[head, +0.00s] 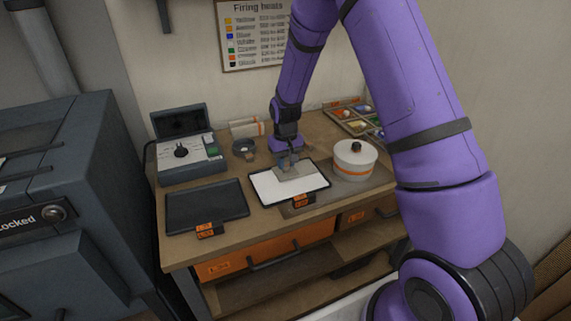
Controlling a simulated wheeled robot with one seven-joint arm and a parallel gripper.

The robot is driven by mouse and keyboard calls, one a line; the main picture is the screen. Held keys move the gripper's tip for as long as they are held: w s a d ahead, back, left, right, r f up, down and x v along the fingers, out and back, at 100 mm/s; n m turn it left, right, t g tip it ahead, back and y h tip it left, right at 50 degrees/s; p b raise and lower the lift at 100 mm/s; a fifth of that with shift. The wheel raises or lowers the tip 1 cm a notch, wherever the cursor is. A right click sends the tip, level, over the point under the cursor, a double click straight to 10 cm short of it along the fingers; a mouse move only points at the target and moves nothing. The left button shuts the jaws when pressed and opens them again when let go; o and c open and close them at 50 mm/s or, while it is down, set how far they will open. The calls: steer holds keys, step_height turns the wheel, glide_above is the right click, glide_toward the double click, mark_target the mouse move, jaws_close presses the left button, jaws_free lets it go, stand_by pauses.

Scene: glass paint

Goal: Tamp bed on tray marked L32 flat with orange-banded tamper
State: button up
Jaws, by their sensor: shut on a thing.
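My gripper (288,160) reaches down over a dark-rimmed tray (262,202) filled with a white bed (305,187). It is shut on a grey flat-faced tool (295,174), likely the tamper. The tool is at the bed's back middle; I cannot tell whether it touches the bed or is just above it. No orange band on the tool can be made out. The bed looks mostly level around it. The orange tag (301,198) on the tray's front is too small to read.
A dark empty-looking tray (207,203) with its own tag lies to the left. A white orange-banded lidded pot (354,161) stands close on the right. Behind are a grey device (190,155), pale rolls (247,128) and a compartment box (358,117). A locked kiln (50,215) is far left.

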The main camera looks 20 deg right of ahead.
steer(key=shift+r, duration=0.45)
steer(key=shift+d, duration=3.1)
steer(key=shift+f, duration=0.1)
steer(key=shift+f, duration=0.7)
steer(key=shift+f, duration=0.3)
steer(key=shift+r, duration=0.1)
